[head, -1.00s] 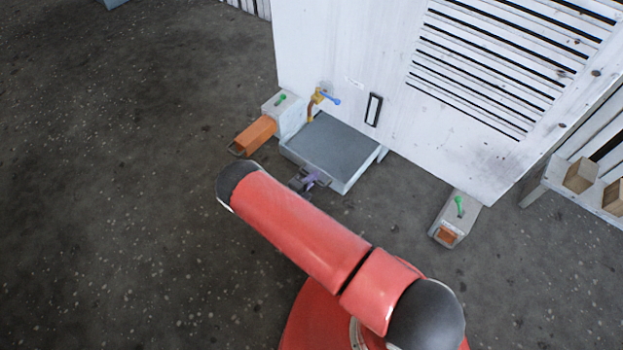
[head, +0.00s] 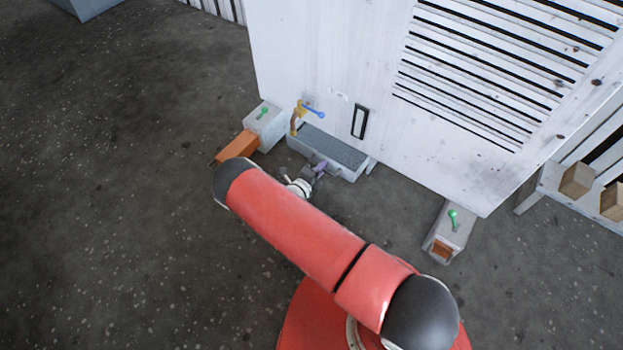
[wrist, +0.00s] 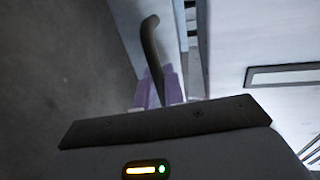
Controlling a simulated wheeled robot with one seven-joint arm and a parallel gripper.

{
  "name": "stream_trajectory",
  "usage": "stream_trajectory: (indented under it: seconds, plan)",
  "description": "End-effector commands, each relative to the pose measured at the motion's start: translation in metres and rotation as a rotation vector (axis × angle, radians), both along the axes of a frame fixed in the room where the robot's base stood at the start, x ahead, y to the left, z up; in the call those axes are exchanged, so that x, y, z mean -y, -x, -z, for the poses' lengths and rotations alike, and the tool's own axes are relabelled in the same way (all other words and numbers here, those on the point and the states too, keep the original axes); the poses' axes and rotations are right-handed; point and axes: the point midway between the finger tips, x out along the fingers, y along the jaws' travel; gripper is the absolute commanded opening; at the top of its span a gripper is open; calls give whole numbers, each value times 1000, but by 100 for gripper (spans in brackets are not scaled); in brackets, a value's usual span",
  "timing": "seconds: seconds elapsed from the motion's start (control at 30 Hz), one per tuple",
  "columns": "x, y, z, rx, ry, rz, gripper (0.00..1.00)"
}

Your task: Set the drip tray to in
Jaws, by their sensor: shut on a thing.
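The grey drip tray (head: 340,151) sits low at the front of the white housing, with only its front part showing outside the housing wall. Its rear part is hidden under the housing. My gripper (head: 319,168) is at the middle of the tray's front face. In the wrist view, the purple fingers of my gripper (wrist: 159,91) are shut on the dark curved tray handle (wrist: 150,45).
A yellow tap with a blue lever (head: 313,108) is above the tray's left end. A grey block (head: 266,122) with an orange slide (head: 238,147) stands left of the tray. Another block (head: 450,228) stands to the right. Open floor lies in front.

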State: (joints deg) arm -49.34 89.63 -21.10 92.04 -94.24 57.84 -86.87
Motion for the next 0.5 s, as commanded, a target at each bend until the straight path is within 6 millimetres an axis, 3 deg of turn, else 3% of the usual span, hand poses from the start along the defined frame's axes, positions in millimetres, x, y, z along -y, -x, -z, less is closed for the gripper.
stream_trajectory:
  seconds: [0.2, 0.5]
  plan:
    - [20, -27, 2, -1, -1, -2, 0]
    - [27, -36, 0, -1, -2, -4, 0]
